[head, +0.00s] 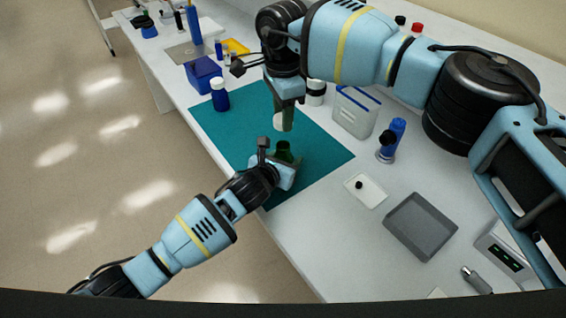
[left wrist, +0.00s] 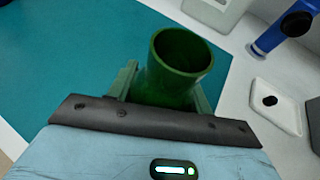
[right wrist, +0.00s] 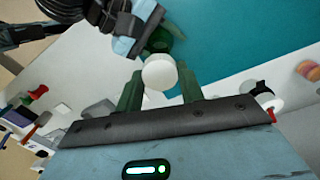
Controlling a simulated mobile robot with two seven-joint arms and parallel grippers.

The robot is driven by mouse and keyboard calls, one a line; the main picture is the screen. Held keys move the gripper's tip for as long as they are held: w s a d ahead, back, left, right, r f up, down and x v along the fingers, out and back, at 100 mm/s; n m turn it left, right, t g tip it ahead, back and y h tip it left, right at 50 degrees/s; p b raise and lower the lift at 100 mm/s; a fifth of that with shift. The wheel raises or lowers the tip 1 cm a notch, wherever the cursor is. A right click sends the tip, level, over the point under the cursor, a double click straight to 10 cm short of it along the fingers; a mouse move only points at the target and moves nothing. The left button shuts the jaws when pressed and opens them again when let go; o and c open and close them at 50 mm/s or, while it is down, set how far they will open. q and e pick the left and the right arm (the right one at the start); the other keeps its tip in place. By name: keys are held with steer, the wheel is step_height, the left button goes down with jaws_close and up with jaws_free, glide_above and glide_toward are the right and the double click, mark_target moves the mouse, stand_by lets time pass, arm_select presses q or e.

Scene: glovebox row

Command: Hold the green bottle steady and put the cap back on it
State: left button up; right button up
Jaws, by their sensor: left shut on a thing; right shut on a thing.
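The green bottle (left wrist: 182,58) stands open-mouthed in my left gripper (left wrist: 165,92), which is shut around it. In the head view the bottle (head: 284,152) is over the teal mat (head: 325,150), with my left gripper (head: 279,168) at it. My right gripper (right wrist: 161,88) is shut on a white cap (right wrist: 159,72). In the head view the cap (head: 279,122) is held between the right fingers (head: 284,118), above the bottle and apart from it. The bottle's lower part is hidden by my left gripper.
A blue bottle with a white cap (head: 220,96) stands at the mat's left edge. A pale container (head: 355,112), a blue tool (head: 392,140), a white dish (head: 366,190) and a grey tray (head: 421,226) are to the right. The mat's right part is clear.

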glide_above(282, 152)
steer(key=w, duration=0.2)
steer(key=shift+s+d+f, duration=0.1)
steer(key=shift+f, duration=2.4)
steer(key=shift+f, duration=0.9)
steer(key=shift+f, duration=0.55)
